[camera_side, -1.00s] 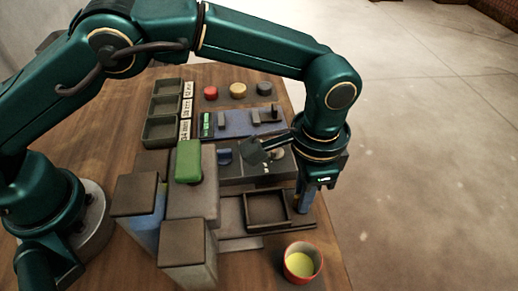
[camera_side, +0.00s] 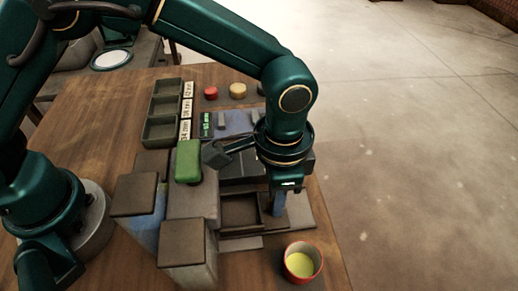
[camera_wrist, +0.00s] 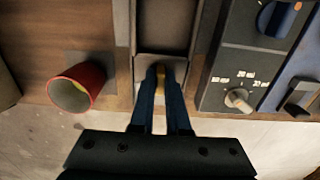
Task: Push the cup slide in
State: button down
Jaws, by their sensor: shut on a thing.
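The cup slide (camera_side: 239,212) is a dark, square-rimmed tray on a grey track to the right of the grey block stack in the side view. It looks empty. In the wrist view the slide (camera_wrist: 166,25) shows ahead of my fingers, with a pale front plate. My gripper (camera_side: 278,213) points down at the slide's right-hand end. In the wrist view my gripper (camera_wrist: 160,74) has its blue fingers shut on a small yellowish handle (camera_wrist: 160,86) at the slide's front. The fingers hide part of the handle.
A red cup with yellow inside (camera_side: 302,265) stands near the table edge, apart from the slide; the wrist view shows it left (camera_wrist: 77,88). A control panel with a knob (camera_wrist: 238,99) lies to the right there. A green block (camera_side: 188,161) tops the stack.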

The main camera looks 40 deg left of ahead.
jog(key=shift+w+r, duration=0.1)
jog(key=c, duration=0.9)
grip_release()
jog(key=shift+r, duration=2.55)
